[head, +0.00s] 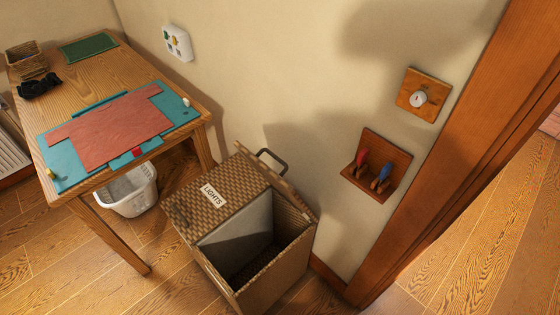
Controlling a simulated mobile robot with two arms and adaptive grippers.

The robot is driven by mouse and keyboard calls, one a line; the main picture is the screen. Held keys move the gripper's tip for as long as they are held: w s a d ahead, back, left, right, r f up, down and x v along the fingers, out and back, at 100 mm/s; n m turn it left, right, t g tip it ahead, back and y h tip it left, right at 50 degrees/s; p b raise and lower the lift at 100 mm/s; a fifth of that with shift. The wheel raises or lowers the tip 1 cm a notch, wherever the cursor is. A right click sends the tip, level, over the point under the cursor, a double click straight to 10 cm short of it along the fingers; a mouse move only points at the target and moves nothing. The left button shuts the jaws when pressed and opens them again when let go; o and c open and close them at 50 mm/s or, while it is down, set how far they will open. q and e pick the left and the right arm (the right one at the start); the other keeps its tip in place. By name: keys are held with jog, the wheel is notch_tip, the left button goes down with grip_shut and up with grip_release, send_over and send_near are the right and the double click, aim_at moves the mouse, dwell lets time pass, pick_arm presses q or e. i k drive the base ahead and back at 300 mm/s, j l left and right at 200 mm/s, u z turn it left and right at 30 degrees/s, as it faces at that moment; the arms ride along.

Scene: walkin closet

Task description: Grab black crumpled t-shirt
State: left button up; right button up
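The black crumpled t-shirt (40,86) is a small dark heap on the left part of the wooden table (110,72), just in front of a small woven basket. Neither of my grippers shows in the head view, so I cannot see where they are relative to the shirt.
A red shirt (122,128) lies flat on a teal board (68,170) on the table. A woven basket (28,64) and green mat (88,47) are behind. A white bin (128,195) stands underneath. An open wicker hamper (240,215) labelled LIGHTS stands right. A doorway opens far right.

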aim_at(30, 89)
jog(key=i+l+u, duration=0.5)
jog(key=l, duration=0.3)
jog(key=u, duration=1.5)
jog(key=j+u, duration=0.7)
jog(key=i+j+u, duration=0.1)
jog(key=u, duration=0.25)
jog(key=i+j+z, duration=0.4)
jog(key=i+j, duration=0.6)
jog(key=i+z, duration=0.15)
jog(key=i, duration=0.5)
jog(key=i+z, duration=0.2)
jog(key=i, duration=0.5)
jog(key=i+j+z, duration=0.15)
jog(key=i, duration=0.5)
jog(key=i+z, duration=0.65)
jog(key=z, duration=0.15)
jog(key=i+j+z, duration=0.1)
jog(key=i+z, duration=0.3)
jog(key=i+j+z, duration=0.2)
jog(key=z, duration=0.2)
jog(key=i+j+z, duration=0.4)
jog(key=k+l, duration=0.1)
